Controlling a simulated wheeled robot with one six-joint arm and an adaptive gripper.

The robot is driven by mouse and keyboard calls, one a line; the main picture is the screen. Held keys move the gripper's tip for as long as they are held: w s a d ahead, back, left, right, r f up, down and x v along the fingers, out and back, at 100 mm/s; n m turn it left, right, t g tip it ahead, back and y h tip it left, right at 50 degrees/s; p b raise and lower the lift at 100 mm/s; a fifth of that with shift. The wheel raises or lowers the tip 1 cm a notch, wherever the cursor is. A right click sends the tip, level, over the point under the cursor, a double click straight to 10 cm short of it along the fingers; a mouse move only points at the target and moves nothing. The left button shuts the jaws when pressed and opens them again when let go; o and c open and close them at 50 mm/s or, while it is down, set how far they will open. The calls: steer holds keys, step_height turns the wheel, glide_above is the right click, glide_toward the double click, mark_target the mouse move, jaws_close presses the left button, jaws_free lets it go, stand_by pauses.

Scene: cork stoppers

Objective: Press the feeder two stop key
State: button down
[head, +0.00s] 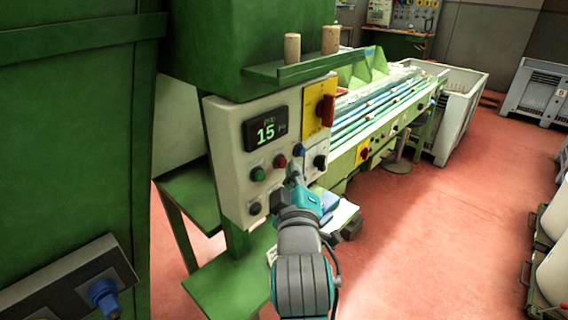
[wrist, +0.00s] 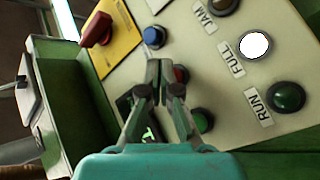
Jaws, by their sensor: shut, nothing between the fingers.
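A pale control panel (head: 228,165) on the green machine carries a lit display (head: 266,129) reading 15. Below the display are a green button (head: 258,174), a red button (head: 280,161) and a blue button (head: 299,150). I see no readable label for feeder two. My gripper (head: 293,171) is shut and empty, in front of the panel just below the red button. In the wrist view the closed fingertips (wrist: 160,68) partly hide the red button (wrist: 181,74); whether they touch it I cannot tell. The green button (wrist: 202,121) and blue button (wrist: 154,37) flank it.
A red rotary handle (head: 326,110) sits on a yellow plate (head: 313,122) at the panel's upper right. Lamps marked JAM, FULL and RUN (wrist: 286,97) show in the wrist view; FULL (wrist: 254,46) is lit white. Two corks (head: 292,48) stand on a green ledge above.

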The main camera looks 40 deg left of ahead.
steer(key=shift+d, duration=0.4)
steer(key=shift+s+d, duration=0.15)
steer(key=shift+d, duration=1.1)
steer(key=shift+s+d, duration=0.1)
steer(key=shift+d, duration=1.1)
